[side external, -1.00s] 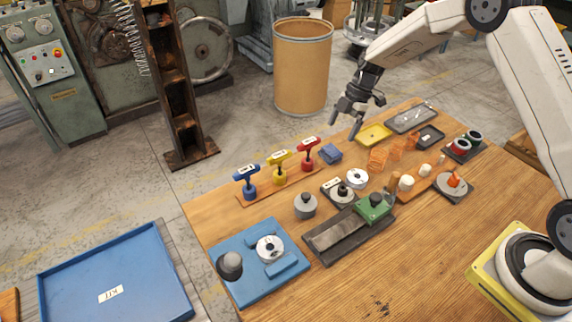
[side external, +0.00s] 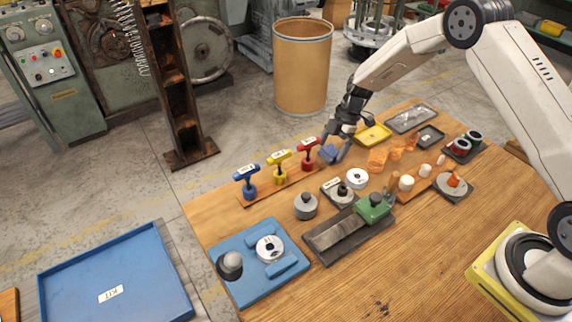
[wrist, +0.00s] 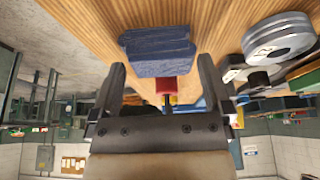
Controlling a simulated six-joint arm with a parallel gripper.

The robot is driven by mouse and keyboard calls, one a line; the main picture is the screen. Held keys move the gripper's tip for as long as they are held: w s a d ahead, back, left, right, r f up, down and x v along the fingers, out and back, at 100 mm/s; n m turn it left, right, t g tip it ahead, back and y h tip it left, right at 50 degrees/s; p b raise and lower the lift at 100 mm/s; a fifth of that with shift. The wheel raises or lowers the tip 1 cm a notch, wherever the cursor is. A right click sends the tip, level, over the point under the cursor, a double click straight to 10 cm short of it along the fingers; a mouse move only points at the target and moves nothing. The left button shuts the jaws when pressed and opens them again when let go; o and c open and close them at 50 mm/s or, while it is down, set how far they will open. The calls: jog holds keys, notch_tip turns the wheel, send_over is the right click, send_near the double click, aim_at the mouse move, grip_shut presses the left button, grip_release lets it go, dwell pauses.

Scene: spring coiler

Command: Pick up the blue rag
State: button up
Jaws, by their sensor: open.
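The blue rag (side external: 328,153) is a small folded cloth on the wooden table, just right of the red T-handled tool. In the wrist view the folded rag (wrist: 158,52) lies ahead of the fingertips, roughly centred between them. My gripper (side external: 337,146) is open and empty, low over the table at the rag, and its fingers partly cover the rag in the side view. In the wrist view my gripper (wrist: 160,72) has its two fingers spread wide. Whether a finger touches the rag, I cannot tell.
Red (side external: 308,150), yellow (side external: 279,163) and blue (side external: 247,178) T-handled tools stand in a row left of the rag. A white-topped disc (side external: 357,178) lies in front. A yellow tray (side external: 373,134) and orange pieces (side external: 377,158) are to the right. The near table edge is clear.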

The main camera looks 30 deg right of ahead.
jog(key=shift+a+f, duration=0.25)
jog(key=shift+f, duration=0.4)
jog(key=c, duration=1.1)
jog(key=shift+r, duration=0.2)
jog(key=shift+r, duration=0.6)
jog(key=s+r, duration=0.3)
jog(key=s, duration=0.1)
jog(key=s+r, duration=0.4)
jog(key=s, duration=0.1)
jog(key=s+r, duration=0.4)
jog(key=s, duration=0.1)
jog(key=shift+a+r, duration=0.15)
jog(key=shift+r, duration=0.05)
